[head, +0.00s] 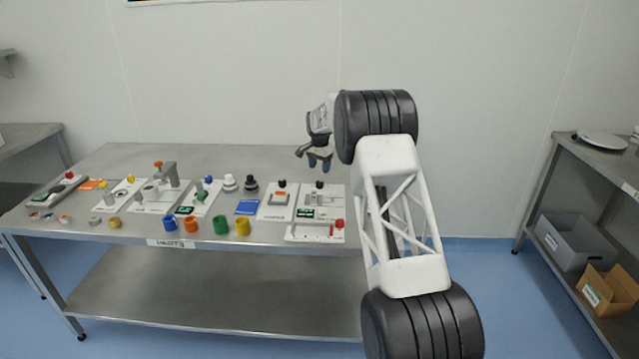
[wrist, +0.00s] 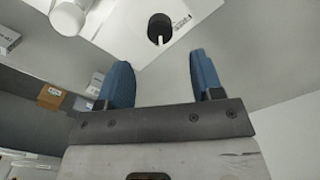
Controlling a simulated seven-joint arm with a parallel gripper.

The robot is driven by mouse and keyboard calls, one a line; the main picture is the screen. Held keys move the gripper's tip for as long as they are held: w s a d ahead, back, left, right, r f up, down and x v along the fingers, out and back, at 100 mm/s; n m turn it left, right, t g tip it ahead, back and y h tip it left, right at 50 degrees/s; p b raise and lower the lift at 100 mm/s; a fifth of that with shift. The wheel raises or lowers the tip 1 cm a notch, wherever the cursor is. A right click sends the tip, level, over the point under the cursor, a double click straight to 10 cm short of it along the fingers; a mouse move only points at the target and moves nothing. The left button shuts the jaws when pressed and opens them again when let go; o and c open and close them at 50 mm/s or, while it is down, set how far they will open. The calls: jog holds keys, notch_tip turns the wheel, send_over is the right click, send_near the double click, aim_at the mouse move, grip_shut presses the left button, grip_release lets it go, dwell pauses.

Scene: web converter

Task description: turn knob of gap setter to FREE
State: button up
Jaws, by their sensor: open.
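My gripper (head: 319,163) is open and empty above the right end of the bench. In the wrist view the two blue fingers of my gripper (wrist: 160,60) stand apart. A black round knob (wrist: 159,24) on a white panel (wrist: 125,35) shows beyond the fingertips, between them and apart from them. In the head view a dark knob (head: 319,184) on the rightmost white panel (head: 334,200) sits just below my gripper. I cannot tell for certain that this panel is the gap setter. The knob's pointer and the FREE mark are too small to read.
The steel bench (head: 250,160) holds several other white panels to the left. Blue (head: 169,224), orange (head: 191,225), green (head: 220,225) and yellow (head: 242,226) rings stand along its front. A red-ended fixture (head: 315,232) lies in front of the rightmost panel. The back strip is clear.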

aim_at(320, 182)
jog(key=shift+f, duration=3.8)
jog(key=c, duration=0.9)
